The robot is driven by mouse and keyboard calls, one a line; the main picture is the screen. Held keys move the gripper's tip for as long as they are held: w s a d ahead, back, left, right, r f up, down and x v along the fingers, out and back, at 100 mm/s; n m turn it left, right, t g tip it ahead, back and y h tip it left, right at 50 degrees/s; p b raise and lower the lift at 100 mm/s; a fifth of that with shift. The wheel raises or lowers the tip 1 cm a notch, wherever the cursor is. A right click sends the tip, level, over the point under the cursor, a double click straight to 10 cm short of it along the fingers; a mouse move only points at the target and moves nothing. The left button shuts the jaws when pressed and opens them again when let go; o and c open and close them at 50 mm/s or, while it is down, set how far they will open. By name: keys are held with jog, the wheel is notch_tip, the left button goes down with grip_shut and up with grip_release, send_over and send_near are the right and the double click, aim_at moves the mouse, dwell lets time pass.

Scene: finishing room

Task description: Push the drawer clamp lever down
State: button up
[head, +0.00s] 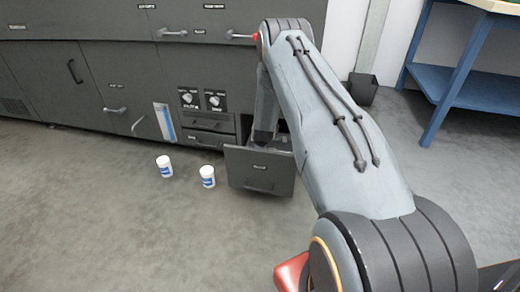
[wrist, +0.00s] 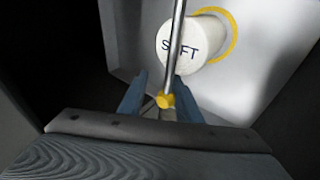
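An open drawer (head: 260,172) stands out from the dark cabinet in the head view. Its pale interior (wrist: 265,85) fills much of the wrist view. A thin metal rod with a yellow knob (wrist: 165,101), which looks like the clamp lever, runs down from the top edge of the wrist view. Behind it is a white round part (wrist: 190,40) with partly covered lettering and a yellow ring. My gripper (wrist: 160,76) has its blue fingers apart, one each side of the rod. The knob appears between them; contact cannot be told. In the head view my arm reaches down to the drawer and the fingers are hidden.
Two white bottles with blue labels, one at the left (head: 164,166) and one nearer the drawer (head: 207,176), stand on the floor. A blue table (head: 455,100) and a dark bin (head: 362,88) are at the right.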

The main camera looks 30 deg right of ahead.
jog(key=shift+s+d, duration=0.15)
jog(key=shift+d, duration=0.25)
notch_tip(320, 180, up, 10)
jog(key=p, duration=0.3)
